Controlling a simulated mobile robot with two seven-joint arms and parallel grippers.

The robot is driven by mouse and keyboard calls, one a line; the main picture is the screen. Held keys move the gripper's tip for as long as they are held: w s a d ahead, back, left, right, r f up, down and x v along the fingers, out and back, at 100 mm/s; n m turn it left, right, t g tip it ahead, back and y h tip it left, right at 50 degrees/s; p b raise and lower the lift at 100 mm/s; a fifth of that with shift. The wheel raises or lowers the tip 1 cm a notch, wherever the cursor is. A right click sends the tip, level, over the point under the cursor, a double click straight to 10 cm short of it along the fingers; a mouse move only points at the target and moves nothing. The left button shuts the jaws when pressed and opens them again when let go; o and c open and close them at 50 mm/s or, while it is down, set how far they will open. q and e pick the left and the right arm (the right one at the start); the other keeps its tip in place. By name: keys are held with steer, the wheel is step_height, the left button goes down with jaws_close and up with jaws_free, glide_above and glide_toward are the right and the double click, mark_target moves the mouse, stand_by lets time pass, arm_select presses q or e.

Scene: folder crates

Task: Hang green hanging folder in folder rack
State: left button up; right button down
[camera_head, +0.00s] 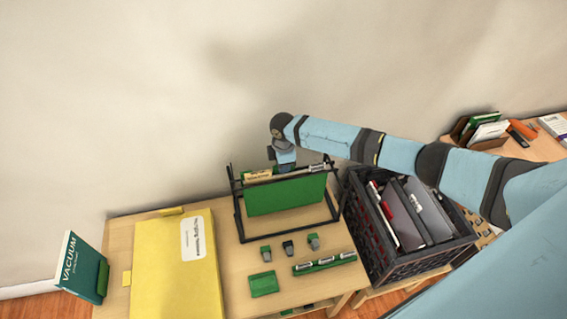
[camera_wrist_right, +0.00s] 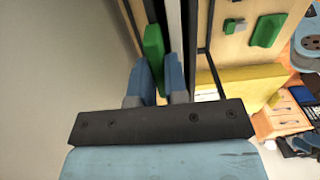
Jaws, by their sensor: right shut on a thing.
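The green hanging folder (camera_head: 287,195) is upright within the black wire folder rack (camera_head: 239,222), its top edge near the upper rails and lighter tabs along it. I cannot tell whether its hooks rest on the rails. My right gripper (camera_head: 284,160) reaches over the back of the rack at the folder's top edge, partly hidden behind it. In the right wrist view, the blue fingers of the right gripper (camera_wrist_right: 158,80) are shut on a green part of the folder (camera_wrist_right: 153,48). My left gripper is not in view.
A black crate (camera_head: 400,262) with several folders stands right of the rack. A yellow folder (camera_head: 170,262) lies left of it. A teal book (camera_head: 80,265) stands at the far left. Small green and grey items, including a green block (camera_head: 264,284), lie in front. My right arm spans above the crate.

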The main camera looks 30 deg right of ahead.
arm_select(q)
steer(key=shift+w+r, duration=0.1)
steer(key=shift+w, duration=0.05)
arm_select(e)
steer(key=c, duration=1.1)
jaws_free()
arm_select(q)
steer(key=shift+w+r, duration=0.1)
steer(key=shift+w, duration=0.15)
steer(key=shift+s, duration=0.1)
arm_select(e)
step_height(320, 180, up, 3)
steer(key=shift+f, duration=0.2)
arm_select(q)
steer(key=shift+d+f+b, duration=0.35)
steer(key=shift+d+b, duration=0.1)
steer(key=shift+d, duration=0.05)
arm_select(e)
step_height(320, 180, up, 11)
steer(key=shift+r, duration=0.15)
